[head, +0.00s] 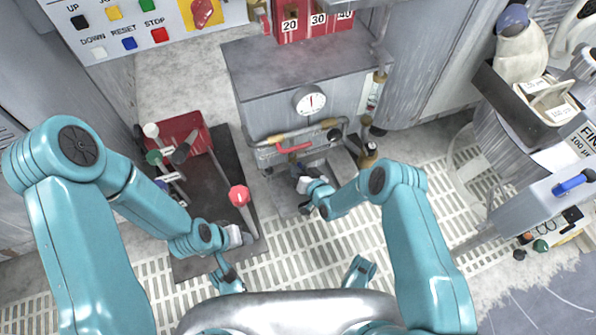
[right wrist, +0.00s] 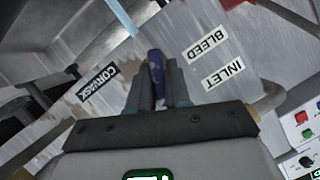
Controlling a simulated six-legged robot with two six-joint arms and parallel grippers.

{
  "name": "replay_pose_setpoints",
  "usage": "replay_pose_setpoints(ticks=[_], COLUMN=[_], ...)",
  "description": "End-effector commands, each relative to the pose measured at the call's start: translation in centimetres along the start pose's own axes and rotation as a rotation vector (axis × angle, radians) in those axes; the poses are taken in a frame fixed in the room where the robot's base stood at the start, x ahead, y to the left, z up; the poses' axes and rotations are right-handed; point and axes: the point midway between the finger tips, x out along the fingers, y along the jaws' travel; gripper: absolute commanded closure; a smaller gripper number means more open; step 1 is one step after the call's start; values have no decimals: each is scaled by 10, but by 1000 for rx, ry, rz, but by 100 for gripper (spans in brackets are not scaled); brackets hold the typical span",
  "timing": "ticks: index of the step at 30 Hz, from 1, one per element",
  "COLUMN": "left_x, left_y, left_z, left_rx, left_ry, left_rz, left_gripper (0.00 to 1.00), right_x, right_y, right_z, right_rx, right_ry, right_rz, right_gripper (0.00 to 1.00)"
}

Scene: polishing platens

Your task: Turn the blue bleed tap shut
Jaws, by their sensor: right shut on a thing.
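The blue bleed tap (right wrist: 156,70) shows in the right wrist view as a narrow blue handle between the two fingers of my right gripper (right wrist: 155,88). The fingers are shut on it from both sides. A BLEED label (right wrist: 206,43) is on the grey surface just beyond, upside down in this view. In the head view my right gripper (head: 303,184) is low in front of the grey cabinet, under the pipework, and hides most of the tap. My left gripper (head: 240,237) is over the edge of the dark mat, apart from the tap; its fingers are too small to judge.
A red-handled lever (head: 295,147) and a brass pipe (head: 300,133) lie just above my right gripper, below a round gauge (head: 310,100). An INLET label (right wrist: 222,76) is near the BLEED one. A red-topped post (head: 240,197) stands close to my left gripper.

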Motion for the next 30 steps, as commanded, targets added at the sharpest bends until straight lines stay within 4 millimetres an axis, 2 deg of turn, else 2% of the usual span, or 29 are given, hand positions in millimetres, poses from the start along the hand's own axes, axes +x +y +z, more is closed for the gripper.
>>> replay_pose_setpoints(ticks=[11, 25, 26, 27, 28, 30], left_x=[6, 6, 6, 6, 6, 6], left_y=[-2, -2, -2, -2, -2, -2], left_z=[-4, -4, -4, -4, -4, -4], left_rx=[4, 4, 4, 4, 4, 4], left_ry=[15, 16, 16, 16, 16, 16], left_rz=[1, 1, 1, 1, 1, 1], left_gripper=[64, 64, 64, 64, 64, 64], right_x=[0, 0, 0, 0, 0, 0], right_y=[1, 1, 1, 1, 1, 1], right_z=[1, 1, 1, 1, 1, 1], right_rx=[133, 147, 147, 147, 147, 146], right_ry=[-3, -3, -3, -3, -3, -3], right_rz=[-53, -61, -61, -61, -61, -61], right_gripper=[100, 100, 79, 66, 62, 62])
